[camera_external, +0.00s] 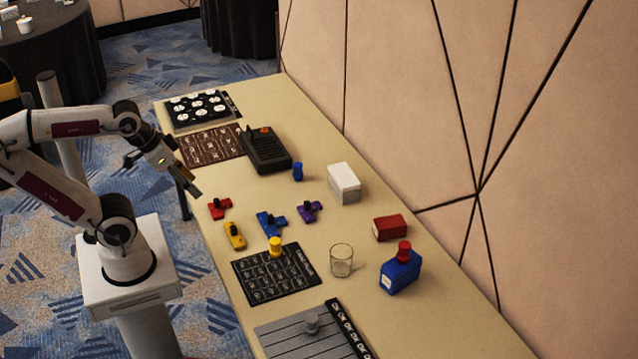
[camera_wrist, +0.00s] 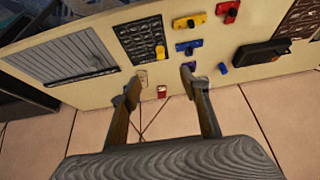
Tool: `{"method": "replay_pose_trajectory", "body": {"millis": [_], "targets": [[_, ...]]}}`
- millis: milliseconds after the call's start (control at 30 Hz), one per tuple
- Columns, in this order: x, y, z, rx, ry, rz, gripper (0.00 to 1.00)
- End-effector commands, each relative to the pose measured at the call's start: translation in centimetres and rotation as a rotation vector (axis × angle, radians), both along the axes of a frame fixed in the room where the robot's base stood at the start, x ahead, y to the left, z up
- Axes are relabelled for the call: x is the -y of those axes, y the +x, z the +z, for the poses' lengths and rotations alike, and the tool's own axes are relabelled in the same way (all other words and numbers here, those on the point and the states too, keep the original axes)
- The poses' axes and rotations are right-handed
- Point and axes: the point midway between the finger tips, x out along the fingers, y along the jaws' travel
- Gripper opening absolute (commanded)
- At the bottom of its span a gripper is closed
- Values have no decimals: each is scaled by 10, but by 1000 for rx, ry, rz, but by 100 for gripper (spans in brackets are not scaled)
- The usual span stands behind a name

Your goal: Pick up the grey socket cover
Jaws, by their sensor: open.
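A small grey knob-like piece, which looks like the grey socket cover (camera_external: 312,322), stands on the grey lined board (camera_external: 282,338) at the near end of the table. The board also shows at the upper left of the wrist view (camera_wrist: 60,58), where the grey piece is hard to make out. My gripper (camera_external: 190,182) is over the table's left edge in the external view, well away from the grey piece. In the wrist view my gripper (camera_wrist: 160,79) has its two fingers spread apart with nothing between them.
A black grid board (camera_external: 290,285) with a yellow piece (camera_external: 275,245), a clear glass (camera_external: 341,260) and a blue bottle (camera_external: 399,275) stand near the grey board. Red (camera_external: 220,208), yellow (camera_external: 235,236), blue (camera_external: 270,225) and purple (camera_external: 309,212) pieces lie mid-table. A wall borders the right side.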

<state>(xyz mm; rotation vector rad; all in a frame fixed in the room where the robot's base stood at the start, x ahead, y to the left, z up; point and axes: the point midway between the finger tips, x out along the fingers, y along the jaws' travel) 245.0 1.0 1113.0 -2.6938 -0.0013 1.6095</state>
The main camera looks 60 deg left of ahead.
Motion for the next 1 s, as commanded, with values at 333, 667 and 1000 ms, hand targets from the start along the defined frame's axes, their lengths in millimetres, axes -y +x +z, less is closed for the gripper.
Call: {"method": "replay_pose_trajectory", "body": {"millis": [333,667,1000], "targets": [[-11,41,-6,35,69,-37,45],[-19,108,-20,103,174,-132,45],[-12,172,-44,173,251,-266,45]]}}
